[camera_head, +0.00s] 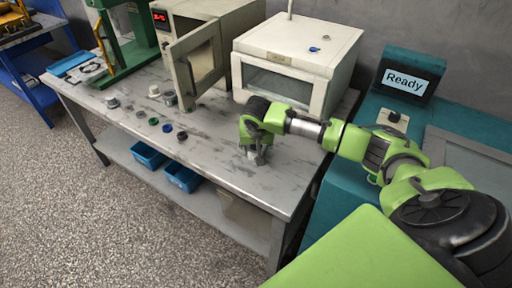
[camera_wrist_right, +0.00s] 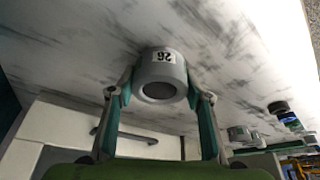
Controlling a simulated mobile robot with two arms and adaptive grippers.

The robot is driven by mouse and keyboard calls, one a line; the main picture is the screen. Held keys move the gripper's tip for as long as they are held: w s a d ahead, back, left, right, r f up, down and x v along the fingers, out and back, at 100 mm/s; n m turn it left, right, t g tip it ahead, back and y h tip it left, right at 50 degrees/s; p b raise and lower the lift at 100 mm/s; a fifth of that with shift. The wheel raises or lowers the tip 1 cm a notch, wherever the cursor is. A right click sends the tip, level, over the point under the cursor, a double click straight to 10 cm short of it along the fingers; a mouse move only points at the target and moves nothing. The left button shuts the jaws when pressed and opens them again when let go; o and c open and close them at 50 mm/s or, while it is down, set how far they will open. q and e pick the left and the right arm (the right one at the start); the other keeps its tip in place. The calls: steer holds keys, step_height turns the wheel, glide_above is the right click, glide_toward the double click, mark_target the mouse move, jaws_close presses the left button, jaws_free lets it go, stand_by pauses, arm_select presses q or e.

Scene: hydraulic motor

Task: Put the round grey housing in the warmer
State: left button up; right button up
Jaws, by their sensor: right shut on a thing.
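My right gripper (camera_head: 256,152) is low over the front right part of the metal workbench (camera_head: 215,140), pointing down. In the right wrist view, its two fingers (camera_wrist_right: 160,94) are shut on the sides of the round grey housing (camera_wrist_right: 161,64), which has a dark round opening and a white number label. In the head view the housing is mostly hidden by the gripper; I cannot tell whether it touches the bench. At the back stand an oven-like box (camera_head: 167,43) with a red display and its door open, and a white box (camera_head: 300,50) with a closed glass front. My left gripper is not visible.
Small parts stand on the bench's left: a grey cylinder (camera_head: 170,98), a white one (camera_head: 154,91) and several coloured rings. A green press (camera_head: 135,40) is at far left. The open oven door (camera_head: 193,65) juts forward. A "Ready" screen (camera_head: 405,82) is at right.

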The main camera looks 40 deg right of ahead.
steer(key=o, duration=1)
steer(key=shift+f, duration=0.15)
steer(key=o, duration=0.4)
